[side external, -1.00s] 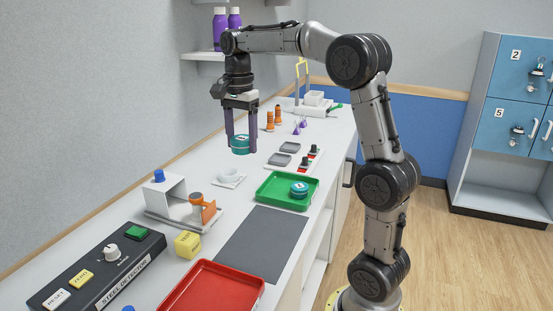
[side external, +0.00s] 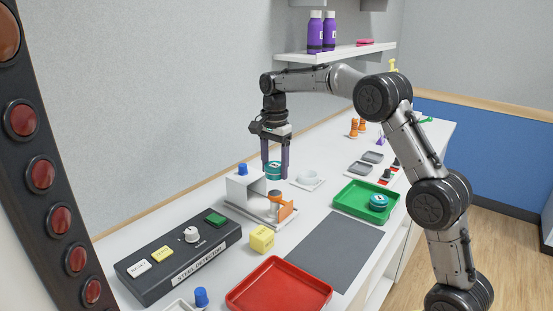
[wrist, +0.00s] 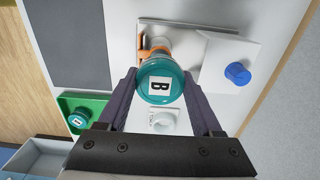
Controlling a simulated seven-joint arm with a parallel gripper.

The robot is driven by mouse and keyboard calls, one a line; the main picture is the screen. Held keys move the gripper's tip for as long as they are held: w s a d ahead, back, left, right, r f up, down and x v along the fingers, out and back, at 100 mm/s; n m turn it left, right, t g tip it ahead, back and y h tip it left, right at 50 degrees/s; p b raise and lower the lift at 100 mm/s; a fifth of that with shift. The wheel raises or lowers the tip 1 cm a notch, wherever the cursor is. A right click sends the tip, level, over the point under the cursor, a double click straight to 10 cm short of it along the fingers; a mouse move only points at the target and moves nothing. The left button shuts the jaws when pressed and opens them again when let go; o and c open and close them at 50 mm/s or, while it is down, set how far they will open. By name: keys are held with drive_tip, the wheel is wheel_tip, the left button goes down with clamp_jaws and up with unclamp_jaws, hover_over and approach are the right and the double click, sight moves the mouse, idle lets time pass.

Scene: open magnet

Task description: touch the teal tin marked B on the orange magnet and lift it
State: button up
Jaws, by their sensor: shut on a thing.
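My gripper (side external: 275,160) is shut on the teal tin marked B (side external: 273,171); in the wrist view the fingers grip the tin (wrist: 160,84) at its sides and the B on its lid is readable. The tin hangs upright above the table, close to the white bracket stand (side external: 247,192). The orange magnet (side external: 281,210) is on this stand, lower than the tin, and a gap shows between them in the side view. In the wrist view the tin partly covers the orange part (wrist: 143,54).
A second teal tin (side external: 378,202) lies in the green tray (side external: 348,203). A white dish (side external: 308,179) stands behind the stand. A yellow block (side external: 262,239), the steel detector box (side external: 180,259) and a red tray (side external: 280,288) are nearer. The grey mat (side external: 335,250) is bare.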

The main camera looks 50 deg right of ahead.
sight(275, 192)
drive_tip(key=shift+f, duration=1.9)
drive_tip(key=shift+f, duration=0.55)
drive_tip(key=shift+r, duration=1.1)
idle(1.5)
drive_tip(key=shift+r, duration=3.2)
